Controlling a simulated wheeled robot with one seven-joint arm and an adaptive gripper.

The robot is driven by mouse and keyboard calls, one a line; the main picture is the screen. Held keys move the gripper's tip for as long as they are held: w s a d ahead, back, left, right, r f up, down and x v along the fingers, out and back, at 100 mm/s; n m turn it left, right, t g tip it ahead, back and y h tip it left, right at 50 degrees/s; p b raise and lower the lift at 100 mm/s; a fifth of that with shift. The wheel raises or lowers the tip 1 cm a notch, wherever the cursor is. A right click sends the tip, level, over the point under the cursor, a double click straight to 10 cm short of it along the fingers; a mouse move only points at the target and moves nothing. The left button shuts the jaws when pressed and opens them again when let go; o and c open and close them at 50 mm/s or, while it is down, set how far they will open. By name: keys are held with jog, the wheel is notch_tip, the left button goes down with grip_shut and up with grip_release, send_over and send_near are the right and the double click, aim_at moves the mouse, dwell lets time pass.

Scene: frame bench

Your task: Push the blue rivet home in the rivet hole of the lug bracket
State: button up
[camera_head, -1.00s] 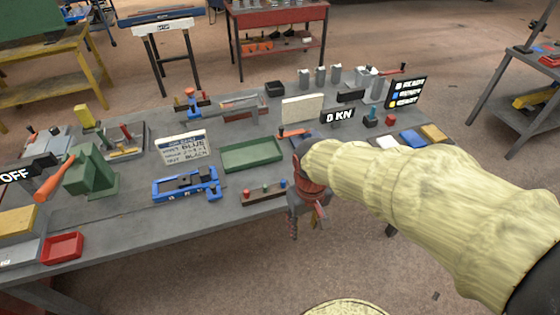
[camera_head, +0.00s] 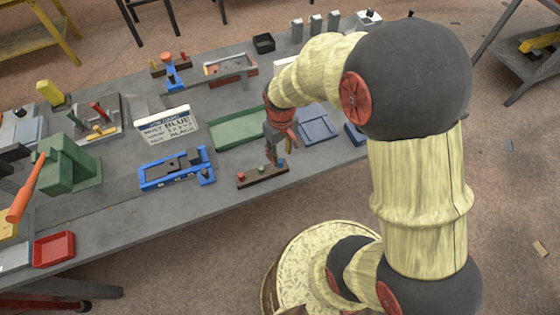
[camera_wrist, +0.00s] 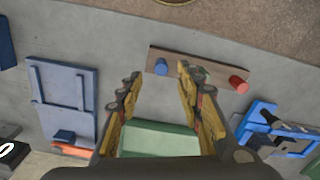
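The blue rivet (camera_head: 281,163) stands at the right end of the brown rivet rack (camera_head: 250,182), beside a green rivet (camera_head: 261,170) and a red rivet (camera_head: 240,177). My gripper (camera_head: 271,157) is above the rack's right end. In the wrist view my gripper (camera_wrist: 157,76) is open, with the blue rivet (camera_wrist: 161,66) seen between its fingertips and nothing gripped. The red rivet (camera_wrist: 238,84) shows to the right; the green one is hidden behind a finger. A blue fixture (camera_head: 150,184) holds dark parts, likely the lug bracket; its rivet hole is too small to make out.
A green tray (camera_head: 226,146) lies behind the rack and a blue tray (camera_head: 318,131) to its right. A job card (camera_head: 168,127) stands behind the fixture. A green press (camera_head: 70,165) with an orange lever is at left. Bare bench lies between fixture and rack.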

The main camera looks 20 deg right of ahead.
aim_at(281, 161)
notch_tip(281, 161, down, 5)
jog(key=shift+s+f+b, duration=0.1)
jog(key=shift+b, duration=0.35)
grip_shut()
dwell(0.3)
